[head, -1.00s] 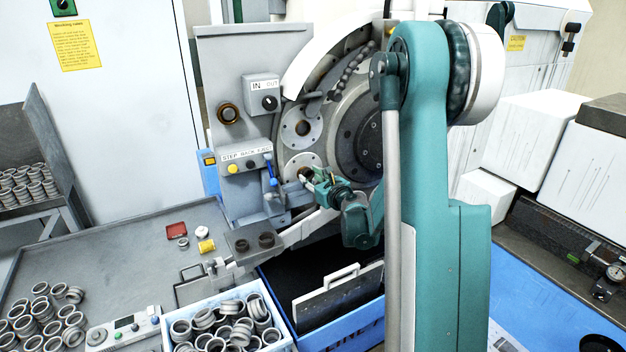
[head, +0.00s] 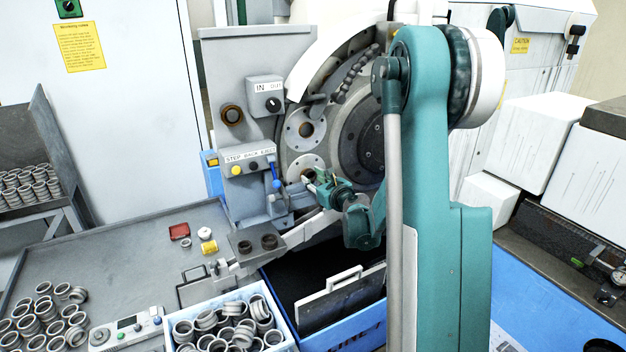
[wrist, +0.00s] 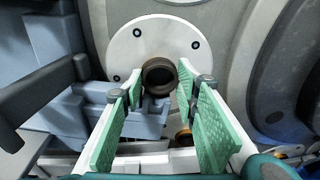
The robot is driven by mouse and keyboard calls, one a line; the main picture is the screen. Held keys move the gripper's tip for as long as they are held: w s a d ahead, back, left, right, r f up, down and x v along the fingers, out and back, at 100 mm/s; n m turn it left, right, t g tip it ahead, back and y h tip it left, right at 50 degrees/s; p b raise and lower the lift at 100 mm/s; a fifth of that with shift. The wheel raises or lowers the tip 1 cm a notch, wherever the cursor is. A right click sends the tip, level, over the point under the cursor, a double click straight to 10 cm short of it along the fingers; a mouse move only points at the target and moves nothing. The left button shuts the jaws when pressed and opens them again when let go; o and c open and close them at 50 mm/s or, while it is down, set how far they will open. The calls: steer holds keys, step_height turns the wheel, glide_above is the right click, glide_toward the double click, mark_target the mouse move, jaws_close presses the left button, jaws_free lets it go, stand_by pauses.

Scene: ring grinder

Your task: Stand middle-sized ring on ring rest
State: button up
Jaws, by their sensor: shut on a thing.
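My gripper (head: 311,181) is at the machine, in front of the lower round disc (head: 306,164). A grey-blue block (wrist: 148,120) lies below the ring and may be the ring rest. Whether the ring touches this block or the disc, I cannot tell.
A small grey holder with two dark round pieces (head: 257,243) stands left of my gripper. A blue-handled lever (head: 275,178) is close on its left. A white crate of rings (head: 280,306) and loose rings (head: 45,318) are at the front left.

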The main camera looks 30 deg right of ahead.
steer(key=shift+f+b, duration=0.6)
steer(key=shift+b, duration=0.35)
stand_by(2.5)
steer(key=o, duration=0.6)
steer(key=o, duration=0.5)
steer(key=shift+o, duration=0.6)
steer(key=shift+o, duration=1.4)
steer(key=shift+s, duration=0.25)
